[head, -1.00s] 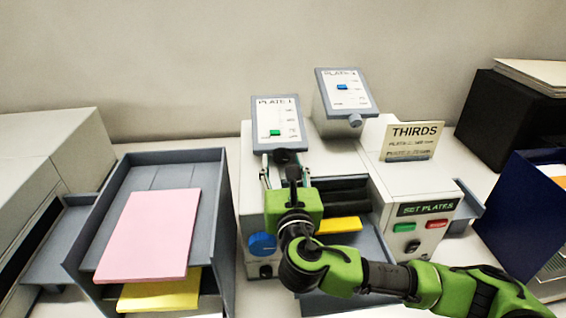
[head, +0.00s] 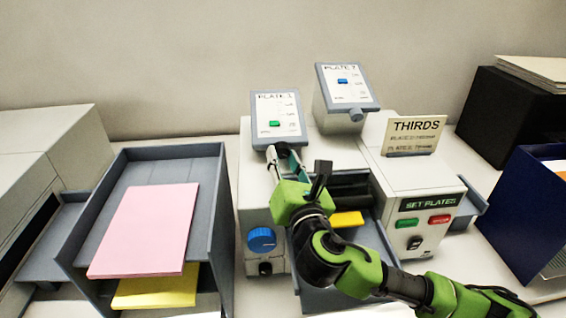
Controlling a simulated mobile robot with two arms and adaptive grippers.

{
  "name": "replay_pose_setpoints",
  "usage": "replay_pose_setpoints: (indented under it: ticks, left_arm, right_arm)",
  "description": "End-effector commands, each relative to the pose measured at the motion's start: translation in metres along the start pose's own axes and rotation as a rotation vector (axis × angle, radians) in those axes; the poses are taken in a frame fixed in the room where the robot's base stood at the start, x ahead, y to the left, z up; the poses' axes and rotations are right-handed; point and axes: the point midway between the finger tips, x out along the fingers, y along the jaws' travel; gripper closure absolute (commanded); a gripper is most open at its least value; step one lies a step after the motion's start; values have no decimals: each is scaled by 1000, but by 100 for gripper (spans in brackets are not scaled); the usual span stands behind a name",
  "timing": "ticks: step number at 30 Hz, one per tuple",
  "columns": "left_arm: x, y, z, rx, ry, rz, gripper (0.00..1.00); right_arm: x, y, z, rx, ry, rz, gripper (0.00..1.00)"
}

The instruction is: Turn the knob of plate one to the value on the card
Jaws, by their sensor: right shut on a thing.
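The plate one panel (head: 260,110) stands on the left of the machine, with a green marker (head: 275,124) a little below the middle of its scale. Its knob is hidden behind my right gripper (head: 279,156), whose fingers are shut on it at the panel's lower edge. The gripper body leans down to the right. The card (head: 415,128) reads THIRDS, with two smaller lines for the plates whose values are too blurred to read. My left gripper is not in view.
The second plate panel (head: 343,98), with a blue marker and a knob (head: 356,115), stands to the right. The SET PLATES box (head: 430,203) has green and red buttons. A blue knob (head: 262,240) is below my gripper. A grey tray (head: 222,215) holds pink and yellow paper.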

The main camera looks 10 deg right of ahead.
Motion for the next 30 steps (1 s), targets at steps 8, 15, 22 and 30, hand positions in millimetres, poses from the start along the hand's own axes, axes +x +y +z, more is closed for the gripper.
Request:
replay_pose_setpoints:
  ticks: [8, 15, 22, 30]
  left_arm:
    - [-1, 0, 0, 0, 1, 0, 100]
    - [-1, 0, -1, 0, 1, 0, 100]
    - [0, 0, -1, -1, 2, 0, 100]
    - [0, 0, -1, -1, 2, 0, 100]
  right_arm:
    - [0, 0, 1, -2, 0, -1, 57]
    - [0, 0, 0, -3, 0, -1, 56]
    - [-9, 0, 0, -3, 1, -1, 56]
    - [-61, 0, -1, -1, 4, 0, 56]
